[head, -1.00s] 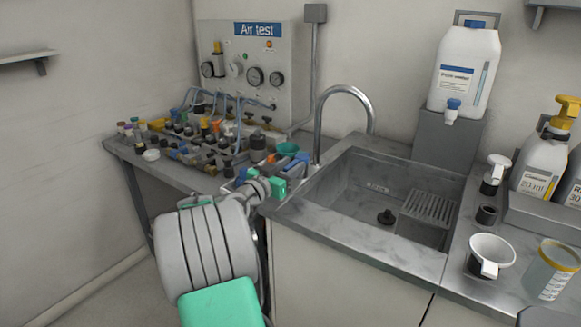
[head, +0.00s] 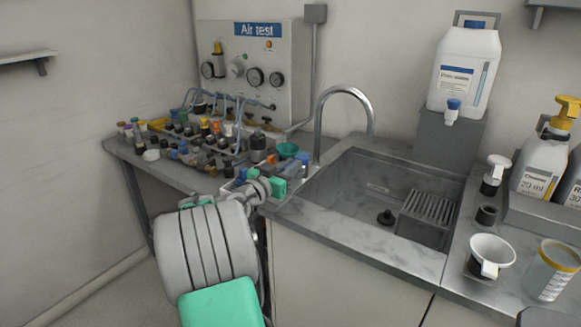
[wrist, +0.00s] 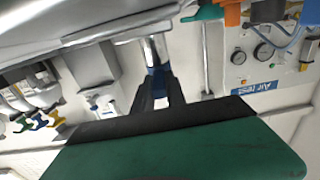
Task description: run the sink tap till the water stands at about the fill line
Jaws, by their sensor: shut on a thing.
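The sink (head: 340,205) is set in the grey counter, with a curved metal tap (head: 318,125) at its back left. No water stream shows under the spout and no standing water shows in the basin. A small pale mark (head: 378,188) is on the basin's back wall; I cannot read it. My gripper (head: 290,174) is at the sink's left rim, beside the tap's base. In the wrist view my gripper (wrist: 161,98) is shut on a blue-ended metal part, seemingly the tap handle (wrist: 156,78). The fingers hide part of it.
A rack of coloured fittings (head: 190,140) and the Air test panel (head: 265,70) stand left of the tap. A white canister (head: 465,70) is behind the sink.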

